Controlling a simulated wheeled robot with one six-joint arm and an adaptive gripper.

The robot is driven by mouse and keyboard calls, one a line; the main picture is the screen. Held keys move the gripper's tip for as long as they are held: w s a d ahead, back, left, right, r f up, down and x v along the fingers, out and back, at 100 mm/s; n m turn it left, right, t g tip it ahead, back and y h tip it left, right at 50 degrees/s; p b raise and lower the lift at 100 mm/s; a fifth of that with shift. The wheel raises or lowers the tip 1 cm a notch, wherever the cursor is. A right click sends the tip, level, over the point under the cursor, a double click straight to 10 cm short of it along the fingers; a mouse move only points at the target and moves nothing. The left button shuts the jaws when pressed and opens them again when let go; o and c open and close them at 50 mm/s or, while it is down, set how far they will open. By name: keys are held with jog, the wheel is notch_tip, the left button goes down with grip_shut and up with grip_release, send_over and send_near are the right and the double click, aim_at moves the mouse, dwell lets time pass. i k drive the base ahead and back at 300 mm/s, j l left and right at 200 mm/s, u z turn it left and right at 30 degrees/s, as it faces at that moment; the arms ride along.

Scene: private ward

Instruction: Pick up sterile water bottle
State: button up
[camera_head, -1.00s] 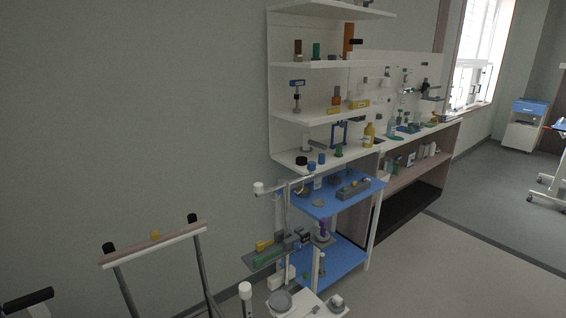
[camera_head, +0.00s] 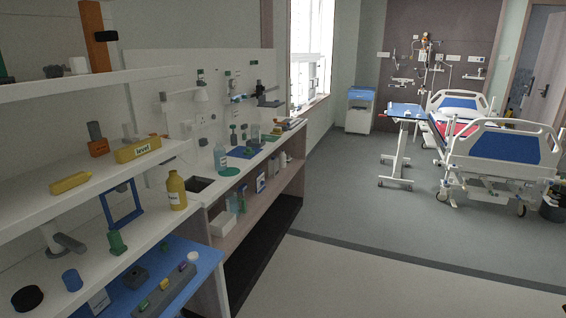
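A clear, pale blue bottle with a light label (camera_head: 220,158) stands upright on the white counter, near its front edge, left of centre; it looks like the sterile water bottle, but its label is too small to read. A yellow bottle with a label (camera_head: 177,190) stands upright on the counter, nearer to me and to the left. My gripper is not in view.
The counter (camera_head: 200,197) runs along the left wall, with shelves above and below it. A bed (camera_head: 513,146) and an overbed table (camera_head: 393,150) stand at the right. The middle floor (camera_head: 340,215) is clear.

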aim_at(219, 151)
jog(key=i+l+z, duration=0.1)
jog(key=i, duration=0.8)
jog(key=i+l, duration=0.15)
jog(key=i, duration=0.75)
jog(key=i+l+u, duration=0.4)
jog(key=i, duration=0.15)
jog(key=i+l+u, duration=0.85)
jog(key=l, duration=0.2)
jog(key=i+l, duration=0.15)
jog(key=l, duration=0.25)
jog(key=i+l+u, duration=0.1)
jog(key=l, duration=0.3)
